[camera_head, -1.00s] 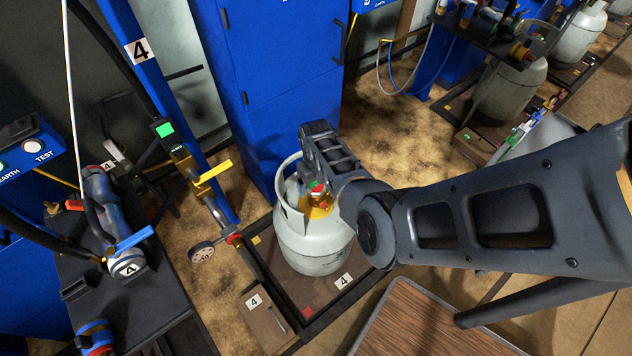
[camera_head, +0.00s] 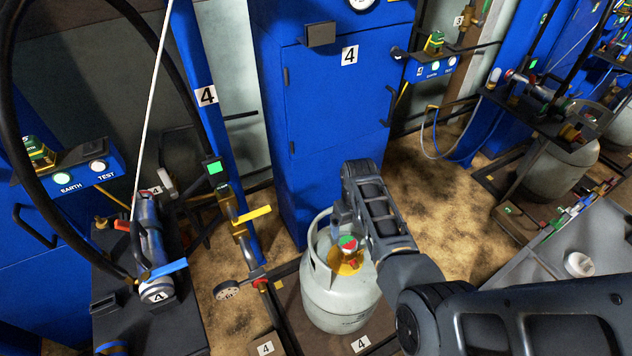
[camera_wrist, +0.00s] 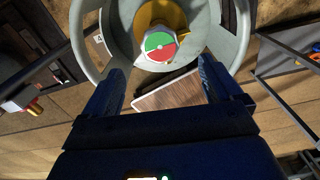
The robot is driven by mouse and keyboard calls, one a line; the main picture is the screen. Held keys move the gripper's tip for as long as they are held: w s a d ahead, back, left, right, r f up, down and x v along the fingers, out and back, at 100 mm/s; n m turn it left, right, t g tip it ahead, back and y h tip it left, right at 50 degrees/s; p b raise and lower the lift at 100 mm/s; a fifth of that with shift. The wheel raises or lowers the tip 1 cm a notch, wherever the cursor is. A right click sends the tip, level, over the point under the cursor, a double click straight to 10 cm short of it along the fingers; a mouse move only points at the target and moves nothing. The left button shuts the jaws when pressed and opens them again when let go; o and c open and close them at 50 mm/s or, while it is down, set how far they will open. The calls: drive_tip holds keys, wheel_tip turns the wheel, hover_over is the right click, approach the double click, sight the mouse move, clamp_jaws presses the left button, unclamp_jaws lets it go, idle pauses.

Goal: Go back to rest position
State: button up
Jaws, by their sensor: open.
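My gripper (camera_wrist: 160,88) is open in the wrist view, with its two dark fingers apart and nothing between them. The grey gas cylinder (camera_head: 338,297) stands upright on the scale platform. Its round collar and its red-and-green valve top (camera_wrist: 158,46) show just beyond my fingertips in the wrist view. In the head view my arm comes in from the lower right, with the wrist above and behind the cylinder's collar. The fingertips are partly hidden there, and I cannot tell whether they touch the collar.
A blue cabinet (camera_head: 340,110) marked 4 stands behind the cylinder. A blue post (camera_head: 207,115) and a black bench (camera_head: 150,325) with a filling tool (camera_head: 152,240) are on the left. More cylinders (camera_head: 553,170) stand at the right. A grey table (camera_head: 590,240) is at right.

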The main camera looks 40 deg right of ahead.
drive_tip(key=s+d+n+t+h, duration=0.3)
drive_tip(key=s+n+t+h, duration=0.1)
drive_tip(key=s+n, duration=0.85)
drive_tip(key=s+a+r+n+t+y, duration=0.1)
drive_tip(key=s+a+r+n+t, duration=0.4)
drive_tip(key=a+r+n, duration=0.4)
drive_tip(key=s+a+r+n+t+y, duration=0.1)
drive_tip(key=s+a+r+n+t, duration=0.1)
drive_tip(key=s+a+r+n, duration=0.75)
drive_tip(key=s+a+r+n+t+y, duration=0.1)
drive_tip(key=s+a+r+n+t, duration=0.1)
drive_tip(key=r+n, duration=0.2)
drive_tip(key=s+a+r+n+t+y, duration=0.1)
drive_tip(key=r+n, duration=0.4)
drive_tip(key=r, duration=0.6)
drive_tip(key=a+t, duration=0.1)
drive_tip(key=a, duration=0.1)
drive_tip(key=shift+s+a+n, duration=0.3)
drive_tip(key=shift+s, duration=0.05)
